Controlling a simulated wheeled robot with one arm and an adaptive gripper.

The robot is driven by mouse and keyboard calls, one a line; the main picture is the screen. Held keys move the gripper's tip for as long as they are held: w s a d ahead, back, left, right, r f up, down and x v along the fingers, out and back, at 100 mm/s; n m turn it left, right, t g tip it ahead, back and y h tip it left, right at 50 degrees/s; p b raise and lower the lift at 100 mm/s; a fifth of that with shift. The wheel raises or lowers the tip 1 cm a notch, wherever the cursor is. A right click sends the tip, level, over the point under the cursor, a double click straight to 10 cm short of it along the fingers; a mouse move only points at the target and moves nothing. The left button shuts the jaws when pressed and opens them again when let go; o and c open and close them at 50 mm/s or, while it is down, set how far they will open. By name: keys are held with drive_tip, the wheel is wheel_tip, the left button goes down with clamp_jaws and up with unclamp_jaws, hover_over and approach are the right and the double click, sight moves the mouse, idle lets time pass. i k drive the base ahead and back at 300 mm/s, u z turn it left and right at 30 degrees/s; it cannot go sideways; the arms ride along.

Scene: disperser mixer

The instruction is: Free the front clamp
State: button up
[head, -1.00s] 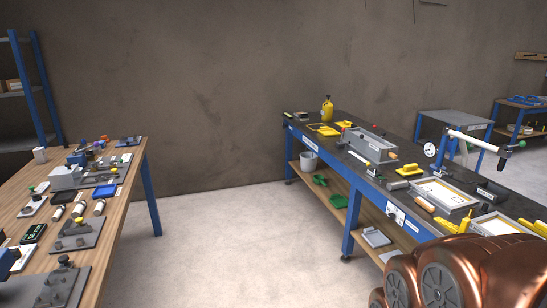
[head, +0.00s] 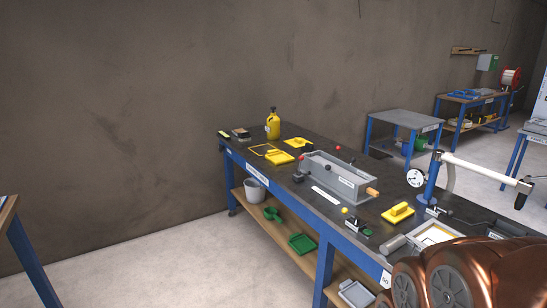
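I cannot make out a disperser mixer or its front clamp for certain in the head view. The long blue workbench (head: 312,212) with a dark top runs from the middle to the lower right and carries several tools. A small black and green fixture (head: 358,227) sits at its front edge, too small to identify. A long grey box (head: 345,184) with small red and black knobs around it stands behind that. My gripper is not in view; only a copper-coloured part of my own arm shows at lower right and hides the near end of the bench.
A yellow bottle (head: 272,127), yellow blocks and a dial gauge (head: 415,178) stand on the bench. Its lower shelf holds a white bucket (head: 255,189) and a green tray (head: 302,243). A grey table (head: 405,121) stands behind. Pale floor (head: 165,270) at lower left is clear.

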sight(301, 158)
drive_tip(key=u, duration=0.1)
drive_tip(key=i, duration=1.4)
drive_tip(key=u, duration=0.2)
drive_tip(key=i, duration=1.4)
